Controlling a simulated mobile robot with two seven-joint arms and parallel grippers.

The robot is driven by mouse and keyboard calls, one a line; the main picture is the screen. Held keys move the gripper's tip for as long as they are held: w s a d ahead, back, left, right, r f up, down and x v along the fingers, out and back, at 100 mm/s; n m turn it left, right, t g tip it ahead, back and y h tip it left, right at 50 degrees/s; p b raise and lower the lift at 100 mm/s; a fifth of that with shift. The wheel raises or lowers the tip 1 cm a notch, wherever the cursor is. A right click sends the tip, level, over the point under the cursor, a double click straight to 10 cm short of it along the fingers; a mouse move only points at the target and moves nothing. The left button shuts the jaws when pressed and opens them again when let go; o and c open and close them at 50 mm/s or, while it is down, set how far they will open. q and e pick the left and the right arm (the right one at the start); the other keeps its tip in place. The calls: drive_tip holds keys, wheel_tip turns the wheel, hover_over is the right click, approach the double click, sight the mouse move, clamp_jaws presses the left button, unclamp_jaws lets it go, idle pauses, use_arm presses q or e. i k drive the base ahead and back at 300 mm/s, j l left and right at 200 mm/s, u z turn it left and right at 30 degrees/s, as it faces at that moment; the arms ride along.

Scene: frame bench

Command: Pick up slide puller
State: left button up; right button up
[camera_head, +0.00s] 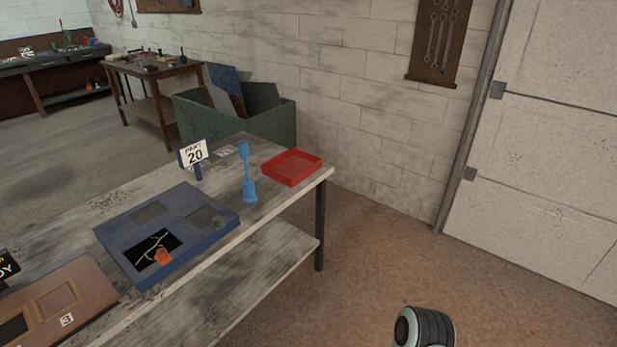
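A blue upright tool (247,170) stands on the workbench (275,207) near its right end. It has a slim shaft, a wider head and a thick base, and it looks like the slide puller, though no label confirms this. A blue panel frame (184,203) lies to its left, with several openings, an orange piece (163,257) and a small green piece (216,222). Neither of my grippers is in view. A rounded dark and grey part of my own arm shows at the bottom right, well away from the bench.
A red tray (292,167) sits at the bench's right corner, close to the blue tool. A "PART 20" sign (194,155) stands behind the blue frame. A brown frame (62,300) lies at front left. A green bin (270,125) stands behind. Floor right of the bench is clear.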

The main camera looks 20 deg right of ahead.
sight(243, 147)
drive_tip(key=z, duration=0.15)
drive_tip(key=u, duration=0.45)
drive_tip(key=i+l+u, duration=0.15)
drive_tip(key=u, duration=0.15)
drive_tip(key=l+u, duration=0.3)
drive_tip(key=i+l+u, duration=0.15)
drive_tip(key=l+u, duration=0.55)
drive_tip(key=l, duration=0.8)
drive_tip(key=l+u, duration=0.1)
drive_tip(key=l, duration=0.95)
